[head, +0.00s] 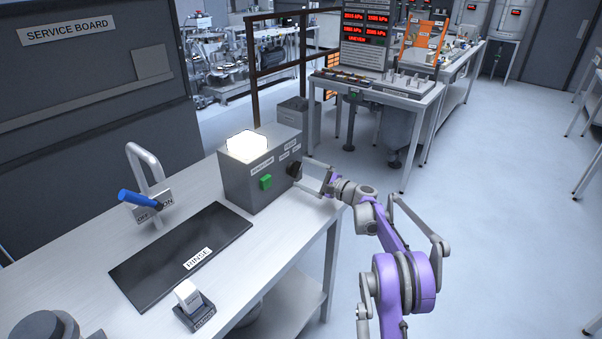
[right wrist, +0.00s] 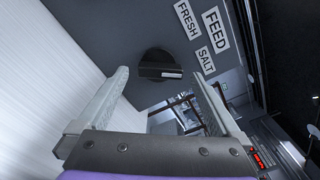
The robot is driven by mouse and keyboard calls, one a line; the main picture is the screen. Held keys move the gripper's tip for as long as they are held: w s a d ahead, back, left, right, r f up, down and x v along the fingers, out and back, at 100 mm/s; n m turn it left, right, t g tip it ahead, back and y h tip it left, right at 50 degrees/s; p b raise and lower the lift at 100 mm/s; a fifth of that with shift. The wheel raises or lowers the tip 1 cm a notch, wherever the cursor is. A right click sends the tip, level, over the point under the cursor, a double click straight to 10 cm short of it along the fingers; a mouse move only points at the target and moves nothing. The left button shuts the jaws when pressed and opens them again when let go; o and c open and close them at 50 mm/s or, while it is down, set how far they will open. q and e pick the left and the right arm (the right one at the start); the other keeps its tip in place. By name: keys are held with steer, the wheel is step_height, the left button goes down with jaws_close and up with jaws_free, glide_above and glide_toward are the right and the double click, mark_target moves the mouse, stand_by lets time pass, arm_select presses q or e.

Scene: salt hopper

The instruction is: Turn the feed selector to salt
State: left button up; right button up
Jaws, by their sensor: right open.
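The feed selector is a round black knob (head: 293,170) on the right-hand face of a grey box (head: 248,185). In the right wrist view, the knob (right wrist: 160,62) has a bar grip with a white mark on its right part. The labels FEED (right wrist: 214,28), FRESH (right wrist: 187,19) and SALT (right wrist: 205,60) sit above and right of it. My right gripper (head: 303,176) is open in front of the knob. In the right wrist view its fingers (right wrist: 161,78) lie on either side of the knob, with none visibly touching it. My left gripper is out of view.
A blue-handled lever (head: 138,198), a dark RINSE mat (head: 160,262) and a small white block in a holder (head: 187,294) are on the bench. Floor right of the arm is clear.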

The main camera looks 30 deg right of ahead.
steer(key=v, duration=0.8)
steer(key=shift+s+d+b, duration=0.15)
steer(key=shift+s+b, duration=0.15)
steer(key=shift+s, duration=0.05)
steer(key=s+a+r+n+g+p, duration=0.1)
steer(key=s+a+n+g, duration=0.15)
steer(key=a, duration=0.55)
steer(key=s+a+r+n+g+p, duration=0.1)
steer(key=a+r+n+g, duration=0.15)
steer(key=a, duration=0.55)
steer(key=s+a+n+g+p, duration=0.1)
steer(key=s+a+n+g, duration=0.3)
steer(key=s+a, duration=0.65)
steer(key=s+a+f+n+h+p, duration=0.1)
steer(key=s+n, duration=0.3)
steer(key=s, duration=0.4)
steer(key=s+a+f+n+g+h+p, duration=0.1)
steer(key=s+a+f+n+h, duration=0.1)
steer(key=s, duration=0.6)
steer(key=s+a+f+n+g+h+p, duration=0.1)
steer(key=s+f+n+h, duration=0.1)
steer(key=s+n, duration=0.3)
steer(key=s+h, duration=0.1)
steer(key=s, duration=0.2)
steer(key=shift+s+a+f+n+h+p, duration=0.2)
steer(key=shift+s+n+h+p, duration=0.1)
steer(key=shift+h, duration=0.1)
